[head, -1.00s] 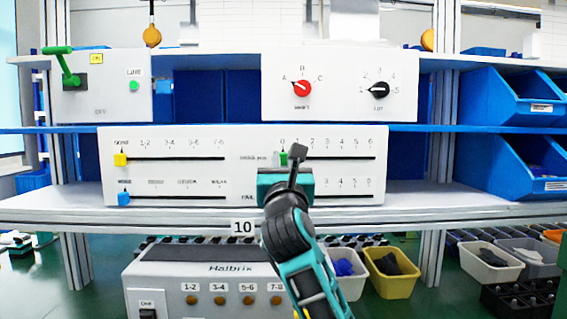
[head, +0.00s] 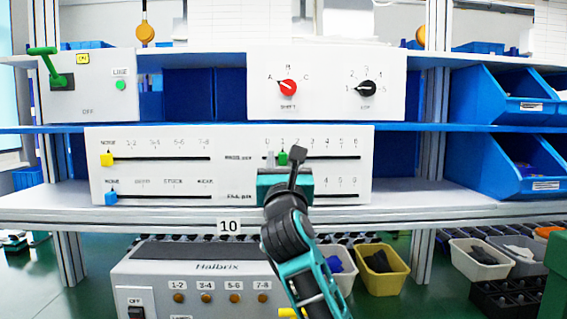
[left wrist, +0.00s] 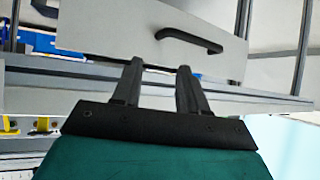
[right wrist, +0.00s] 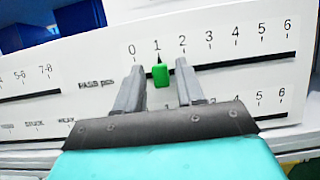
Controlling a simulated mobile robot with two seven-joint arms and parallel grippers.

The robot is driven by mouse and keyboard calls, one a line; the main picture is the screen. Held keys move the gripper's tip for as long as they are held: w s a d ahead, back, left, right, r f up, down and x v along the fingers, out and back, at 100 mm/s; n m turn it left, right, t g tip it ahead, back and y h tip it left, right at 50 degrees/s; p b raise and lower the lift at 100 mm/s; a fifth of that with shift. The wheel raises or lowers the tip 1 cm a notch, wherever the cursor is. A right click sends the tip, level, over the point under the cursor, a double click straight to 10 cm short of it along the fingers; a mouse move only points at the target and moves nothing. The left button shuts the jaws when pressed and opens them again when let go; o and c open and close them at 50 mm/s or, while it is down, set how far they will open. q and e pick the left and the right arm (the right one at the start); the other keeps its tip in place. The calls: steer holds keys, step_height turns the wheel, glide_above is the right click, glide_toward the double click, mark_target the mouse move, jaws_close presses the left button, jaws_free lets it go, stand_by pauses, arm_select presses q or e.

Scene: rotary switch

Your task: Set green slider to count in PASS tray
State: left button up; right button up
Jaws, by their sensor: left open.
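The green slider (head: 283,158) sits on the upper right slot of the white slider panel (head: 232,185). In the right wrist view the green slider (right wrist: 160,75) stands under mark 1 of a 0–6 scale. My right gripper (right wrist: 161,82) is open, with one finger on each side of the slider and small visible gaps. The right arm hides part of the lower right slot in the head view. My left gripper (left wrist: 158,67) is open and empty, away from the panel. I cannot make out a tray labelled PASS.
Yellow (head: 107,160) and blue (head: 111,198) sliders are at the panel's left. Red (head: 288,87) and black (head: 367,88) knobs are above. Below are a yellow bin (head: 382,285) holding dark items and a white machine (head: 190,270). A black handle (left wrist: 190,40) shows near my left gripper.

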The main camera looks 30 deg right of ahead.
steer(key=shift+o, duration=0.4)
steer(key=shift+s+a+f, duration=0.2)
steer(key=shift+s, duration=0.1)
steer(key=b+v, duration=0.1)
steer(key=v, duration=1.1)
